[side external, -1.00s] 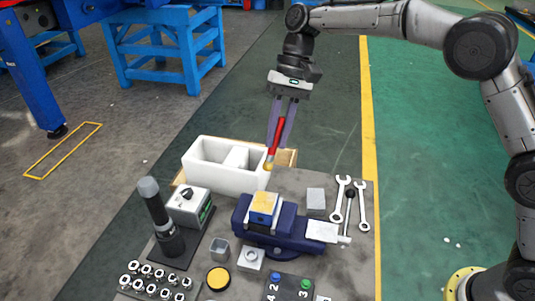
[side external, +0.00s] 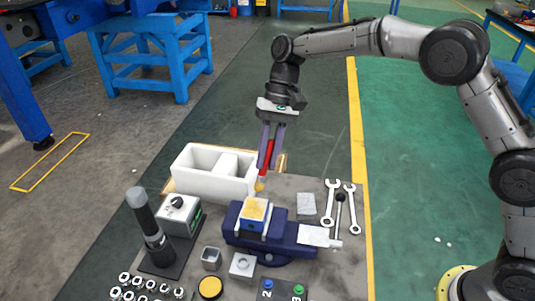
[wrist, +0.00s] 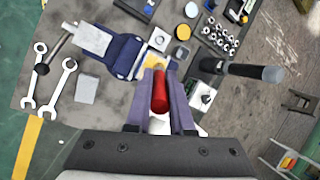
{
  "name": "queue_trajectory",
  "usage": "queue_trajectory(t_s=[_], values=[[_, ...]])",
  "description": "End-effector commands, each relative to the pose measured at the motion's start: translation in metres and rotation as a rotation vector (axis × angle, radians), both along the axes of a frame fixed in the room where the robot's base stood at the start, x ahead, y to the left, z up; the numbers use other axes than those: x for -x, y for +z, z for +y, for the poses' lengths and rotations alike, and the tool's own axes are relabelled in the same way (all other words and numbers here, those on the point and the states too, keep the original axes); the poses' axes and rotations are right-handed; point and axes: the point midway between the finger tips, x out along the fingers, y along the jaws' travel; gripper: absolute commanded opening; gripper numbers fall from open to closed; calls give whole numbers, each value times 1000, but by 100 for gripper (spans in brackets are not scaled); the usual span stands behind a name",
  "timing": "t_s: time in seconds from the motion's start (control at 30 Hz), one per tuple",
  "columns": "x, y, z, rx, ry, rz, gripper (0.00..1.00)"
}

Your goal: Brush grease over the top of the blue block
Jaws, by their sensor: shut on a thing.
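The blue block (side external: 252,225) is clamped in the dark blue vise (side external: 290,245), and its top shows patchy yellow grease. The block's yellow top also shows in the wrist view (wrist: 158,39), just beyond my fingertips. My gripper (side external: 270,160) is shut on the red handle of the brush (side external: 265,174). The brush points down, its yellow tip above and behind the block, apart from it.
A white two-compartment box (side external: 215,190) stands behind the vise. A grey pad (side external: 307,204) and wrenches (side external: 333,197) lie to the right. A dark upright post (side external: 150,228), a switch box (side external: 182,215), a yellow round tin (side external: 210,288) and several nuts (side external: 125,290) are at the left and front.

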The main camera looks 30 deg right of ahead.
Motion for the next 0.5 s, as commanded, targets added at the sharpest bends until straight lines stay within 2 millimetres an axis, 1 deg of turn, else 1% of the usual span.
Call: queue_trajectory(t_s=[0.1, 0.13, 0.33, 0.5], values=[[0, 9, 0, 0, 0, -2, 0], [0, 9, 0, -1, -1, -1, 0], [0, 2, 0, 0, 0, 2, 0], [0, -11, 0, 0, 1, 2, 0]])
